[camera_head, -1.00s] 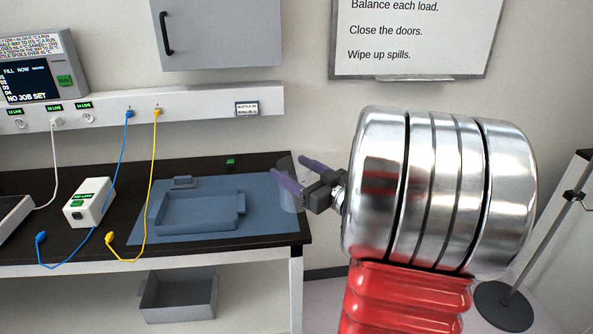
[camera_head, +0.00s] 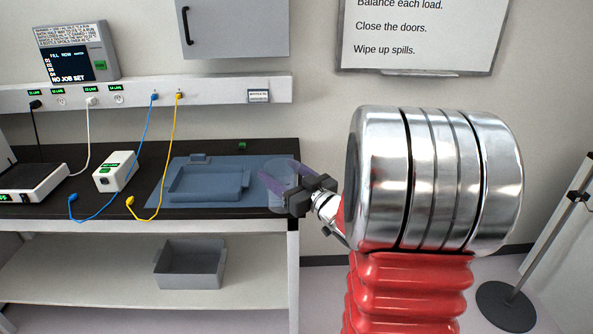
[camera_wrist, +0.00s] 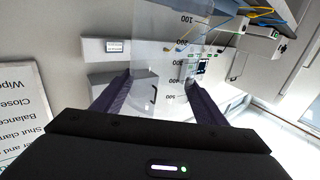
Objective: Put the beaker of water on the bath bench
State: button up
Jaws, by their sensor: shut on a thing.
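My gripper (camera_head: 275,170) is shut on a clear beaker (camera_head: 284,180), one purple finger on each side of it. The beaker is see-through and its water cannot be made out in the head view. In the wrist view the beaker (camera_wrist: 172,45) stands between the fingers, with printed graduation marks. The bench (camera_head: 130,211) has a black top with a blue mat (camera_head: 214,203) and a shallow blue-grey basin (camera_head: 208,192) at its right end. In the head view the beaker overlaps the bench's right end; whether it touches the top is unclear.
A grey bin (camera_head: 190,265) is on the shelf below. A wall cabinet (camera_head: 236,35) hangs above. A stand base (camera_head: 506,306) is at right.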

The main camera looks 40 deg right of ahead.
jog(key=w+a+f, duration=0.3)
jog(key=a+f, duration=0.3)
jog(key=a, duration=0.6)
jog(key=w+a+f, duration=0.4)
jog(key=a+f, duration=0.3)
jog(key=a, duration=0.5)
jog(key=shift+h, duration=0.3)
jog(key=shift+a, duration=0.2)
